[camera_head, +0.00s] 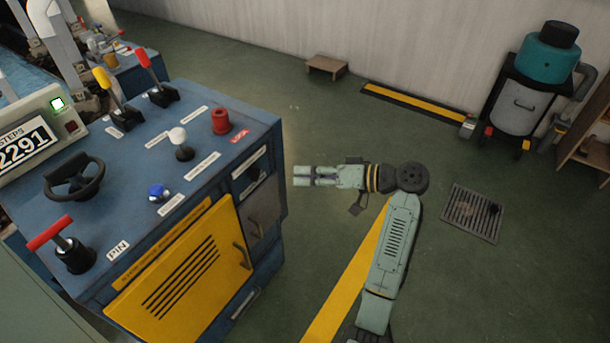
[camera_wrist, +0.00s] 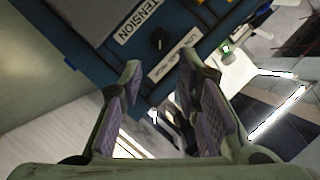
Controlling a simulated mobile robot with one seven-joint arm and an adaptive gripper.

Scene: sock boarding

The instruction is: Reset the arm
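My gripper (camera_head: 302,176) is at the end of my pale green arm (camera_head: 392,250) in the head view. It points left, close to the right side of the blue control cabinet (camera_head: 238,110), and appears apart from it. In the wrist view my gripper (camera_wrist: 160,95) has its two padded fingers spread apart, with nothing held between them. Past the fingers the wrist view shows a blue panel (camera_wrist: 100,45) with a label reading TENSION (camera_wrist: 137,20) and a small black knob (camera_wrist: 159,40).
The cabinet top carries a black handwheel (camera_head: 74,178), a red-handled lever (camera_head: 60,240), a blue knob (camera_head: 158,192), a white-knobbed lever (camera_head: 181,145) and a red knob (camera_head: 221,121). A floor drain (camera_head: 472,213) lies right of my arm. A teal-topped vacuum (camera_head: 540,65) stands at the back right. The green floor between is open.

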